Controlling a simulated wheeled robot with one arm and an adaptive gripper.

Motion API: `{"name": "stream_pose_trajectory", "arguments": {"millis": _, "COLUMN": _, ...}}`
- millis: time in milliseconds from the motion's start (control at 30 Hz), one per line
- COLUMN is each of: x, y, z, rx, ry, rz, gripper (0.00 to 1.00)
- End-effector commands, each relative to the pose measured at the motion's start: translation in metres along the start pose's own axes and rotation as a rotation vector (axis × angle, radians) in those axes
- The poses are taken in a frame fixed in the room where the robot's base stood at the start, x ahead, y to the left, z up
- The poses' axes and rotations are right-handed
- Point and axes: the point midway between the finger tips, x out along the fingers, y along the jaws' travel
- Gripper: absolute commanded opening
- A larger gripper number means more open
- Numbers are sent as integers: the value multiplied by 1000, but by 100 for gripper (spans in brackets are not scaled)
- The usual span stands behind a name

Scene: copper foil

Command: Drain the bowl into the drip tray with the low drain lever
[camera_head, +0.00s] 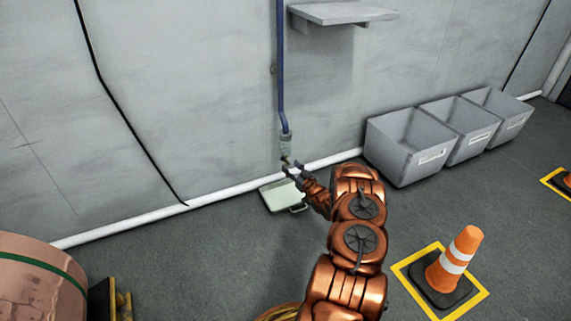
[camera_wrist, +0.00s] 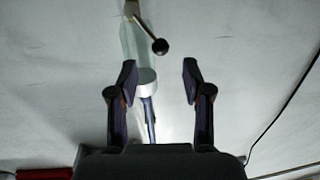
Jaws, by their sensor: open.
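The clear bowl (camera_head: 286,147) hangs at the lower end of a blue pipe (camera_head: 281,80) on the wall. In the wrist view the bowl (camera_wrist: 129,45) shows as a pale greenish cylinder. The low drain lever (camera_wrist: 149,30) is a thin rod with a black ball knob (camera_wrist: 160,46), slanting out from the bowl's brass end. The pale drip tray (camera_head: 279,197) lies on the floor below. My gripper (camera_wrist: 160,75) is open and empty. Its fingers point toward the bowl and lever, with the knob ahead of the gap. Contact with the lever cannot be seen.
A wall shelf (camera_head: 340,13) is above and to the right. Grey bins (camera_head: 408,145) line the wall at right. A traffic cone (camera_head: 455,258) stands on the floor at right. A copper-coloured roll (camera_head: 38,280) is at lower left. The floor left of the tray is clear.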

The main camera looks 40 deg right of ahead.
Motion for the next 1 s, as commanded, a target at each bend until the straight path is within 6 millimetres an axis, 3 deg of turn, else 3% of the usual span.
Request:
{"name": "stream_pose_trajectory", "arguments": {"millis": 333, "x": 41, "y": 0, "z": 2, "rx": -1, "ry": 1, "rz": -1, "gripper": 49}}
{"name": "stream_pose_trajectory", "arguments": {"millis": 833, "x": 51, "y": 0, "z": 1, "rx": 1, "ry": -3, "rz": 0, "gripper": 49}}
{"name": "stream_pose_trajectory", "arguments": {"millis": 1000, "x": 51, "y": 0, "z": 1, "rx": 1, "ry": -3, "rz": 0, "gripper": 33}}
